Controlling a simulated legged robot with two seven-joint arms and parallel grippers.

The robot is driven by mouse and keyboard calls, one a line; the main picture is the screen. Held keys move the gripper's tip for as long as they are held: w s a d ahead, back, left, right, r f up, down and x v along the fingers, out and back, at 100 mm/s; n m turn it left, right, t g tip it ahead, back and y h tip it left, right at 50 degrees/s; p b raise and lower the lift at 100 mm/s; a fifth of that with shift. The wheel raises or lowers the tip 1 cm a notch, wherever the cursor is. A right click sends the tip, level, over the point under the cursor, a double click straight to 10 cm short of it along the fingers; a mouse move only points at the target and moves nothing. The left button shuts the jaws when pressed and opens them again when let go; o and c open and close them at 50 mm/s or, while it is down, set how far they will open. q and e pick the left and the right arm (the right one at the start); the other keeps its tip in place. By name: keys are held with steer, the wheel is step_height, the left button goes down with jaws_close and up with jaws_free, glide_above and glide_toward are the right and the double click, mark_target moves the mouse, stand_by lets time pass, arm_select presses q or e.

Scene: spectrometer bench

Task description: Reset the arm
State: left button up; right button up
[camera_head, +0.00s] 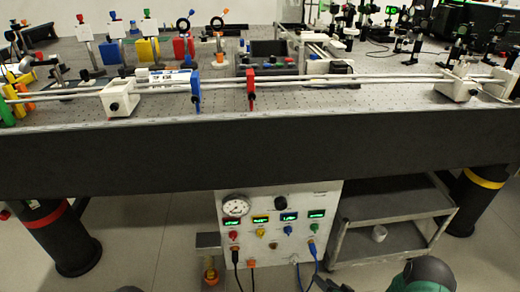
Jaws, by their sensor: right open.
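My right gripper (334,285) shows only in part at the bottom edge, right of centre, in front of the control panel. A rounded grey and green part of my right arm shows to its right. The gripper is open, and nothing shows between its fingers. My left gripper is not in view; only a small dark shape shows at the bottom edge on the left. The optical bench (250,150) stands ahead, above and beyond the right gripper, apart from it.
On the bench, long rods (350,78) run across with a blue holder (195,90) and a red holder (251,88). Below are a white control panel (262,240) with gauge, knobs and cables, a grey cart (395,213) and dark legs (62,238). Floor at left is clear.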

steer(key=s+r+n+g+h+p, duration=0.3)
steer(key=r+g+h, duration=0.15)
steer(key=r, duration=1.45)
steer(key=s+a+r+n+g+p, duration=0.1)
steer(key=s+a+r+g, duration=0.1)
steer(key=s+a+r, duration=0.3)
steer(key=s+r+g, duration=0.1)
steer(key=s+r, duration=0.1)
steer(key=s, duration=0.4)
steer(key=s+a+r+n+g+p, duration=0.1)
steer(key=s+a+r+g, duration=0.1)
steer(key=s+a+r, duration=0.3)
steer(key=w+d+p+v, duration=0.1)
steer(key=w+p+v, duration=0.1)
steer(key=p+v, duration=0.9)
steer(key=w+d+r+p+v, duration=0.1)
steer(key=w+p+v, duration=0.2)
steer(key=p+v, duration=0.9)
steer(key=w+d+p+v, duration=0.1)
steer(key=w+p+v, duration=0.1)
steer(key=p+v, duration=1)
steer(key=shift+d+r+p, duration=0.2)
steer(key=shift+r+p, duration=0.3)
steer(key=shift+p, duration=0.7)
